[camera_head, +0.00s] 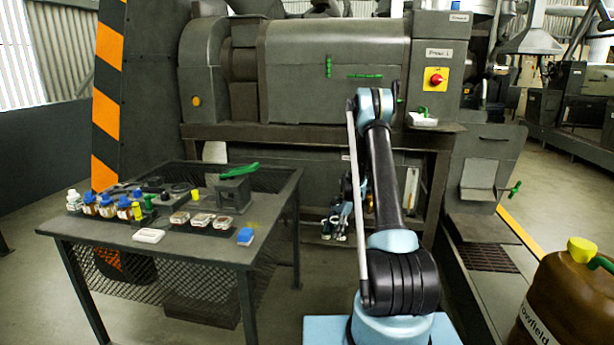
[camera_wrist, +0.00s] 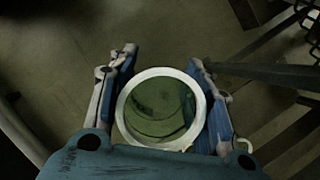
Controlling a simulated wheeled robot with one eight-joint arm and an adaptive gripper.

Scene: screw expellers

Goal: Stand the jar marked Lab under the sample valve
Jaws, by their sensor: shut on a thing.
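In the wrist view a round open jar (camera_wrist: 158,108) with a pale rim and greenish glass sits between the two fingers of my gripper (camera_wrist: 160,70). The gripper is shut on it, and I look down into its mouth. No mark on the jar can be read from here. In the head view my gripper (camera_head: 340,215) hangs low in front of the press frame, partly behind my arm, and the jar cannot be made out. Several green handles show, among them one on the lower right box (camera_head: 515,188); I cannot tell which is the sample valve.
The press (camera_head: 330,60) stands behind my arm. At left a dark table (camera_head: 190,245) carries bottles (camera_head: 107,206), small sample dishes (camera_head: 201,220) and a blue item (camera_head: 245,236). A brown jug (camera_head: 560,310) stands at front right. Open floor lies between table and press.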

